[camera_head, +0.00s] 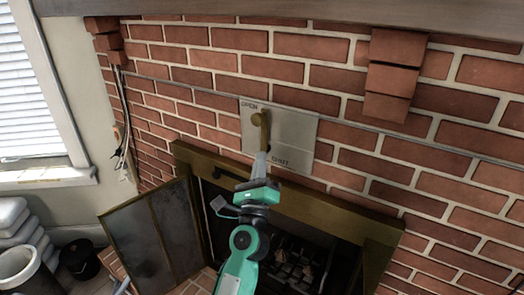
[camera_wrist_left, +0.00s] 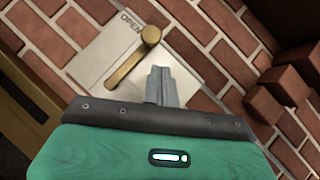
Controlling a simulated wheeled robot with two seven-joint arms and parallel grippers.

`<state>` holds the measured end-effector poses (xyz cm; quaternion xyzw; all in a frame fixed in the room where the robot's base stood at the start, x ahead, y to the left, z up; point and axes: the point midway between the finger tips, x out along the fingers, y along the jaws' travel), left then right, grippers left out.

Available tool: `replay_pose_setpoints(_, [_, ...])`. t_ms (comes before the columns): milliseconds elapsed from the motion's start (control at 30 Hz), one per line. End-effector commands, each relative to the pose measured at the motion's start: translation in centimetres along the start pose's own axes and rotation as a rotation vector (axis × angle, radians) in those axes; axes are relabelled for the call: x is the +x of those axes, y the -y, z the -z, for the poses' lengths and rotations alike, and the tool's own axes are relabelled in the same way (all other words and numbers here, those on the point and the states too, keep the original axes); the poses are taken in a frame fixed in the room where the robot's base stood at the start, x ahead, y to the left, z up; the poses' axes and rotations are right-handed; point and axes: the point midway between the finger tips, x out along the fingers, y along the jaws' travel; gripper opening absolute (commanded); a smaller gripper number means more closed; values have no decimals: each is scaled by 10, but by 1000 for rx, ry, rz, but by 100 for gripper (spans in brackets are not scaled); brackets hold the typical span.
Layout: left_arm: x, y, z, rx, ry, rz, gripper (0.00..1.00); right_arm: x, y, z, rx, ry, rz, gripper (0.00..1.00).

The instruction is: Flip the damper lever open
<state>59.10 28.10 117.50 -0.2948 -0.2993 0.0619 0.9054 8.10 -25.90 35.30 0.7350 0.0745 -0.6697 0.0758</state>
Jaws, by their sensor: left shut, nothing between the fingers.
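The damper lever (camera_head: 264,131) is a brass-coloured bar on a pale grey plate (camera_head: 294,132) fixed to the brick wall. The plate reads OPEN at its upper left and SHUT near its lower edge. The lever's rounded end is close to the OPEN label; in the left wrist view the lever (camera_wrist_left: 128,65) slants from there to the lower left. My left gripper (camera_head: 262,156) is shut and empty just below the lever in the head view. In the left wrist view its fingertips (camera_wrist_left: 161,72) appear beside the lever; contact cannot be told. My right gripper is out of view.
Below the plate is the fireplace opening with a brass-coloured frame (camera_head: 330,212) and an open dark door (camera_head: 142,238) at left. A brick corbel (camera_head: 391,75) juts out at right, under the mantel (camera_head: 300,8). A dark bucket (camera_head: 80,260) stands at lower left.

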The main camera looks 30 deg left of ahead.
Motion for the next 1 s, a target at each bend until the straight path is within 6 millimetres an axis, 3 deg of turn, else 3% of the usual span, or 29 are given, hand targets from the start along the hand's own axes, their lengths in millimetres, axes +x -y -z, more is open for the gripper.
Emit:
replay_pose_setpoints(100, [-27,-3,4,-1,-2,0,0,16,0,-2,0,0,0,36])
replay_pose_setpoints(300, [-48,0,3,-1,-2,0,0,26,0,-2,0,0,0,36])
replay_pose_setpoints(1000, [-54,0,6,19,-12,1,0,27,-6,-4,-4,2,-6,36])
